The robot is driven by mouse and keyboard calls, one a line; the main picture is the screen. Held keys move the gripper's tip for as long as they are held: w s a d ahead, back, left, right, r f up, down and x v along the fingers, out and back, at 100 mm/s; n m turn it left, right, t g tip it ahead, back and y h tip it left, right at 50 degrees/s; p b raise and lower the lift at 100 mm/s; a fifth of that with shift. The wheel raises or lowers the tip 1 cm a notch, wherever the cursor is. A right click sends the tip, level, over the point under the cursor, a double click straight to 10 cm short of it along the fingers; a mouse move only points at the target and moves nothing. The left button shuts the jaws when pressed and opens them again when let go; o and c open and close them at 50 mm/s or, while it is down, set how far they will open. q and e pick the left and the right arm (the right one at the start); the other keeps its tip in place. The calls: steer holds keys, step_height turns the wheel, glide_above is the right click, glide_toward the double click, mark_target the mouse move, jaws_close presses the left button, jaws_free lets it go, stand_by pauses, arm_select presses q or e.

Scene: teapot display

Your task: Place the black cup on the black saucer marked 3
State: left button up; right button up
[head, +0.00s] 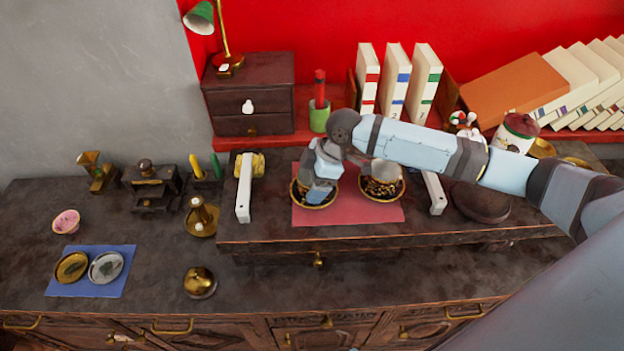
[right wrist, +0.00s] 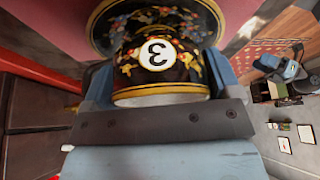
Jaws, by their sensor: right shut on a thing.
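The black cup (right wrist: 185,68) has a floral pattern and a white disc with a 3, upside down in the right wrist view. My right gripper (right wrist: 155,82) is shut on it, with a finger at each side. A black saucer (right wrist: 104,22) with a gold rim and flowers lies right behind the cup; I cannot tell whether they touch. In the head view my right gripper (head: 322,178) is over the left saucer (head: 296,198) on the red mat (head: 345,212), hiding the cup and any mark on the saucer.
A second dark saucer (head: 397,190) with a pale object over it is on the mat's right side. White handles (head: 244,190) (head: 436,194) flank the mat. Upright books (head: 395,80) and a green pot (head: 319,117) stand behind. A blue mat (head: 118,284) is at lower left.

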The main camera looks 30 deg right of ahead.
steer(key=o, duration=0.8)
steer(key=shift+f, duration=0.1)
steer(key=v, duration=1.2)
